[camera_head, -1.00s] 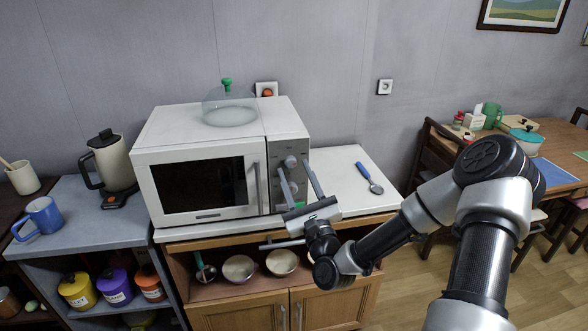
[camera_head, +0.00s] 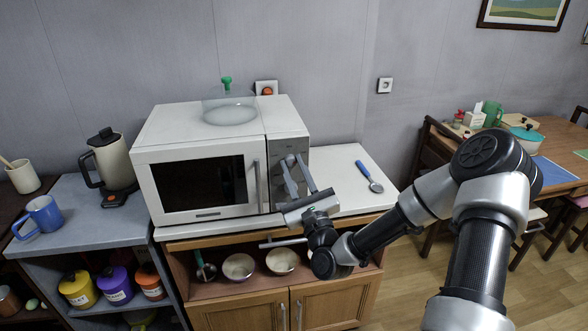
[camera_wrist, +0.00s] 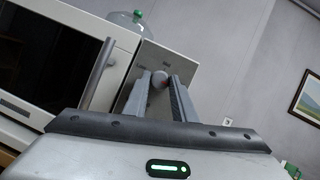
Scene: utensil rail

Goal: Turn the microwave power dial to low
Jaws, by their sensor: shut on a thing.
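The white microwave (camera_head: 205,140) stands on the counter with its door shut. Its grey control panel (camera_head: 286,147) is on the right side of its front. My gripper (camera_head: 293,161) reaches up to this panel from below and is shut on a round grey dial. The dial (camera_wrist: 159,79) shows between the two fingers in the wrist view. The fingers cover much of the panel in the head view, so the dial's pointer and markings cannot be read.
The door handle (camera_head: 257,186) stands just left of my gripper. A glass dome with a green knob (camera_head: 227,90) sits on the microwave. A blue-handled spoon (camera_head: 369,177) lies on the counter to the right. A kettle (camera_head: 110,165) stands to the left.

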